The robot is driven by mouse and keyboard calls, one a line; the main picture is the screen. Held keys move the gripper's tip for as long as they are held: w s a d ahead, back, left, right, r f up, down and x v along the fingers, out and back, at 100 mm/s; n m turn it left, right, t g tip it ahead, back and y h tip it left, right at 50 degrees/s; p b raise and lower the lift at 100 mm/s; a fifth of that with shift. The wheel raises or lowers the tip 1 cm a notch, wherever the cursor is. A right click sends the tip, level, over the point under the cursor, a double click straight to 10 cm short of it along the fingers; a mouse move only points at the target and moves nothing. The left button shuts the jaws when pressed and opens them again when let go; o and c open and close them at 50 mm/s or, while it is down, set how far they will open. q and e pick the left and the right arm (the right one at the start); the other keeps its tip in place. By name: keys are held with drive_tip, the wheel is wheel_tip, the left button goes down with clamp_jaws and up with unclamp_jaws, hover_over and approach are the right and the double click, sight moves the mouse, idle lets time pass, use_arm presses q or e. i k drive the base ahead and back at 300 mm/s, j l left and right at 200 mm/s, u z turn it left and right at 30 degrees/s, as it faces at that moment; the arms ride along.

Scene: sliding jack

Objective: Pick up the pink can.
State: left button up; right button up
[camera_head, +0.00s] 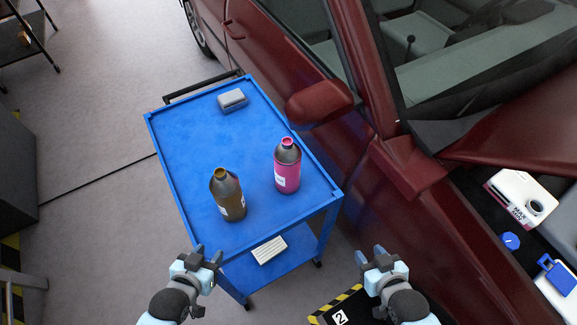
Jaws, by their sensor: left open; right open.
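The pink can (287,172) is a bottle-shaped can with a dark shoulder and a pink cap. It stands upright on the blue cart's top tray (190,137), near the right edge. A brown can (228,199) with an orange-yellow cap stands to its left and nearer to me. My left gripper (207,256) is open and empty, by the cart's near left corner. My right gripper (369,257) is open and empty, right of the cart and nearer to me than the pink can. Neither gripper touches a can.
A grey block (232,100) lies at the tray's far end. The tray has a raised rim. A dark red car (300,60) stands close along the cart's right side, its mirror (319,103) jutting near the tray. A white ribbed item (269,250) lies on the lower shelf.

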sight(287, 155)
drive_tip(key=k+j+z, duration=0.1)
drive_tip(key=j+z, duration=0.25)
drive_tip(key=k+j+z, duration=0.2)
drive_tip(key=z, duration=0.15)
drive_tip(key=j+z, duration=0.15)
drive_tip(key=z, duration=0.25)
drive_tip(key=k+z, duration=0.15)
drive_tip(key=z, duration=0.2)
drive_tip(key=k+j+z, duration=0.1)
drive_tip(key=z, duration=0.3)
drive_tip(key=k+z, duration=0.15)
drive_tip(key=z, duration=0.2)
drive_tip(key=k+j+z, duration=0.2)
drive_tip(key=z, duration=0.2)
drive_tip(key=k+j+z, duration=0.15)
drive_tip(key=z, duration=0.2)
drive_tip(key=k+z, duration=0.4)
drive_tip(key=k+j+u, duration=0.25)
drive_tip(key=u, duration=0.15)
drive_tip(key=k+j+u, duration=0.2)
drive_tip(key=j+u, duration=0.15)
drive_tip(key=j, duration=0.15)
drive_tip(key=i+u, duration=0.15)
drive_tip(key=i, duration=0.2)
